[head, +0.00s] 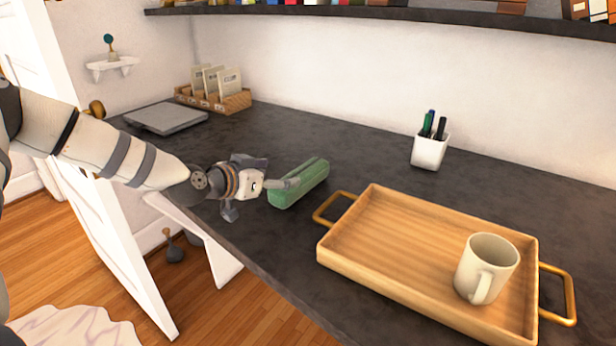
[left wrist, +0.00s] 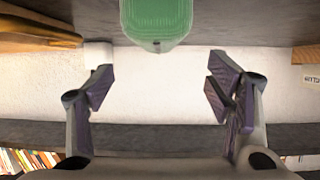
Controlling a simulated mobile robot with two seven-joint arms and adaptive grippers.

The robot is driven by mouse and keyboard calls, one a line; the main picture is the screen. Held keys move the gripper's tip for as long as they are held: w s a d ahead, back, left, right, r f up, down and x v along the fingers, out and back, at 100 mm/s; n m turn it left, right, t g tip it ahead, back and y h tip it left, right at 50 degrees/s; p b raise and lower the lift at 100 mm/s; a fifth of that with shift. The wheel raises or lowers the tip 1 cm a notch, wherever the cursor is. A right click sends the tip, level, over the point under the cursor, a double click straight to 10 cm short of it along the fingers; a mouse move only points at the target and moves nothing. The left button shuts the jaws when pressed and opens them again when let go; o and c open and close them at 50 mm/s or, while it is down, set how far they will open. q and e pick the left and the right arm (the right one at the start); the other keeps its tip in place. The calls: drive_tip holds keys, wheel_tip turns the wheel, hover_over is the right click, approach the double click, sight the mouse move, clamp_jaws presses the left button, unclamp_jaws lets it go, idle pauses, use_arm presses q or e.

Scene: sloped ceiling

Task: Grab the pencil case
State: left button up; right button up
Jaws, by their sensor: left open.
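The green pencil case (head: 303,184) lies on the dark desk, left of the wooden tray. My left gripper (head: 272,185) is at its near left end, and one finger overlaps the case in the head view. In the left wrist view the end of the pencil case (left wrist: 157,22) shows at the top middle. The two fingers of the left gripper (left wrist: 160,88) are spread wide with nothing between them, and the case lies beyond the fingertips in that picture. Whether a finger touches the case I cannot tell. My right gripper is not in view.
A wooden tray (head: 370,262) with brass handles holds a white mug (head: 487,268). A white pen cup (head: 430,150) stands behind it. A grey flat device (head: 166,118) and a wooden file holder (head: 238,101) are at the back left. A shelf (head: 400,13) hangs above.

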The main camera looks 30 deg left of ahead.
sight(300, 172)
use_arm(q)
drive_tip(key=w+f+b, duration=0.1)
drive_tip(key=w+f, duration=0.1)
drive_tip(key=shift+w+d+f+b, duration=0.15)
drive_tip(key=shift+w+f+b, duration=0.15)
drive_tip(key=shift+w, duration=0.05)
drive_tip(key=x, duration=0.1)
drive_tip(key=b+x, duration=0.1)
drive_tip(key=x, duration=0.3)
drive_tip(key=shift+w+d+r+b, duration=0.2)
drive_tip(key=shift+w+b, duration=0.1)
drive_tip(key=shift+w, duration=0.35)
drive_tip(key=shift+r, duration=0.35)
drive_tip(key=c, duration=1.4)
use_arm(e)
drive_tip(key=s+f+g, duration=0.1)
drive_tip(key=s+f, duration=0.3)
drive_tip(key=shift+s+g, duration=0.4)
